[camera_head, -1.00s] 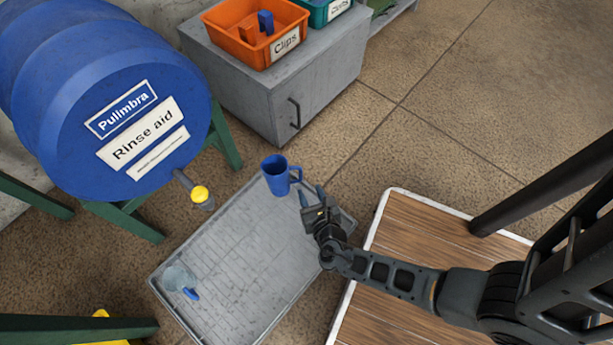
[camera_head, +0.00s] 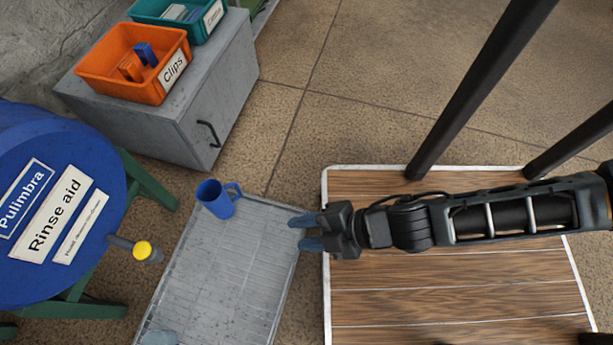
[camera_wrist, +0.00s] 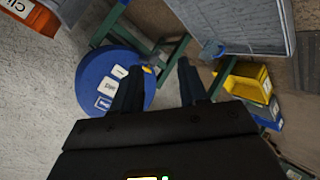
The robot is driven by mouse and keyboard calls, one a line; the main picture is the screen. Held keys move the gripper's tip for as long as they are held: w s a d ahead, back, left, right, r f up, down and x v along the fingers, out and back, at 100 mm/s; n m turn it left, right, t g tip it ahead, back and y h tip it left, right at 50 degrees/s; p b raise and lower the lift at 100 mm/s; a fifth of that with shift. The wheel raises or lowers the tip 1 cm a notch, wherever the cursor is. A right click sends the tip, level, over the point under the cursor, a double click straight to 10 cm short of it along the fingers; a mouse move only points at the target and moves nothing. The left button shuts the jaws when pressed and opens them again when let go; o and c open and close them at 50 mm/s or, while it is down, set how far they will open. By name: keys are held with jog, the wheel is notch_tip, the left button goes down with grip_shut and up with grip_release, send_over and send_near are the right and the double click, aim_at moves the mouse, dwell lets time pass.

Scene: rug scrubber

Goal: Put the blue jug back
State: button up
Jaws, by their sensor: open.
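The blue jug (camera_head: 217,199) stands upright at the far corner of the grey ridged tray (camera_head: 225,270) on the floor, its handle toward the right. My gripper (camera_head: 299,232) is open and empty, to the right of the jug and apart from it, near the tray's right edge. In the wrist view my gripper's fingers (camera_wrist: 160,72) are spread with nothing between them. I cannot make out the blue jug in that view. A clear jug (camera_head: 158,338) is cut off by the bottom edge of the head view; it also lies on the tray in the wrist view (camera_wrist: 211,48).
A blue Rinse aid barrel (camera_head: 20,265) with a yellow-ended tap (camera_head: 143,251) is on a green stand at left. A grey cabinet (camera_head: 222,95) holds an orange Clips bin (camera_head: 108,82) and a teal bin (camera_head: 207,32). A wooden platform (camera_head: 440,290) lies under my arm. Yellow bin (camera_wrist: 250,82).

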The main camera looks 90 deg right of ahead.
notch_tip(320, 180, up, 21)
jog(key=m+t+y, duration=0.1)
jog(key=m+t, duration=0.3)
jog(key=m, duration=0.4)
jog(key=shift+d+m, duration=0.2)
jog(key=shift+m, duration=0.2)
